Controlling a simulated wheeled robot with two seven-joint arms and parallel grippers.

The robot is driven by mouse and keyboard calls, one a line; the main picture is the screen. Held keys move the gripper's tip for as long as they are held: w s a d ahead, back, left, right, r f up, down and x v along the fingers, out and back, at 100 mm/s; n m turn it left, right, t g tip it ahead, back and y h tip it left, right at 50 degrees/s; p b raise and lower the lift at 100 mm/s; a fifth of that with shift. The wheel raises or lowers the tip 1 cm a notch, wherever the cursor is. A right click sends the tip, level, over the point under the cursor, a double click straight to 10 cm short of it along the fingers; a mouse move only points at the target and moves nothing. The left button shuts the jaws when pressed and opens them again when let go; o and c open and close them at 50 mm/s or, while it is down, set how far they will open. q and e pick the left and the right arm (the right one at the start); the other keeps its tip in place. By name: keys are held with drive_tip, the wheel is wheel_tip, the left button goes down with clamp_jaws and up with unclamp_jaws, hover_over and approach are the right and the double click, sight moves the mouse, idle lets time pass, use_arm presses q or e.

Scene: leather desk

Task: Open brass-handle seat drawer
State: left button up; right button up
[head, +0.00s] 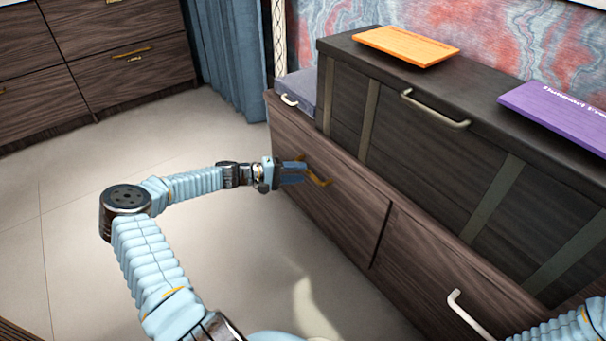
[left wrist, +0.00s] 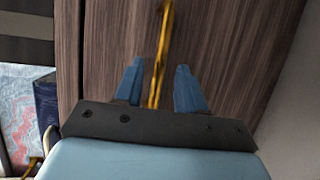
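The brass handle (head: 320,181) is on the dark wood front of the left seat drawer (head: 350,222). The drawer looks closed, flush with the seat front. My left gripper (head: 303,172) is at the handle. In the left wrist view, the brass handle (left wrist: 164,40) runs between the two blue fingers of my left gripper (left wrist: 158,72). The fingers are apart, with a gap visible on each side of the handle. Part of the handle is hidden behind the gripper in the head view. My right arm shows at the lower right corner; its gripper is out of the picture.
A second drawer with a silver handle (head: 466,312) is to the right. A dark chest (head: 420,145) stands on the seat, with an orange book (head: 406,45) and a purple book (head: 560,112) on top. Open floor (head: 225,250) lies before the drawers.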

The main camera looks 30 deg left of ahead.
use_arm(q)
drive_tip(key=shift+x, duration=1.2)
clamp_jaws()
